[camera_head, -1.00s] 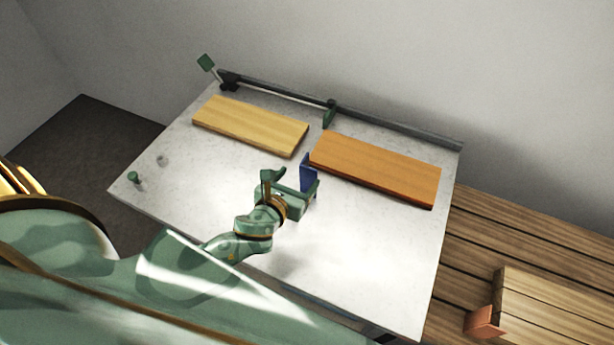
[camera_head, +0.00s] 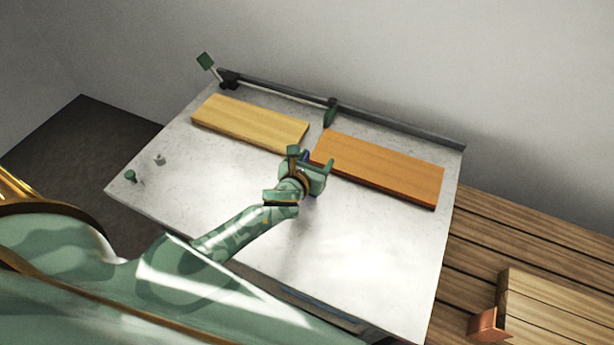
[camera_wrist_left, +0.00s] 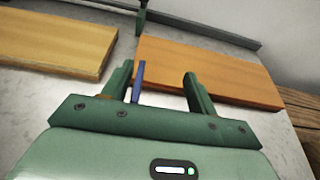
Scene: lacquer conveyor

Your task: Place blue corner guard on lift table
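The blue corner guard (camera_wrist_left: 138,82) shows in the left wrist view as a thin upright blue strip between my left gripper's fingers, close to the left finger. In the head view only a sliver of the blue corner guard (camera_head: 307,155) shows behind my left gripper (camera_head: 312,168), near the left end of the orange board. In the wrist view the left gripper (camera_wrist_left: 163,85) has its fingers wide apart, with a clear gap to the right finger. The pale grey table (camera_head: 270,245) lies under them; I cannot tell whether it is the lift table. My right gripper is out of view.
An orange board (camera_head: 380,165) and a yellow board (camera_head: 250,122) lie on the table's far half. A dark rail (camera_head: 400,130) runs along the back edge. An orange-red corner piece (camera_head: 488,324) stands by wooden planks at lower right. The table's near right is clear.

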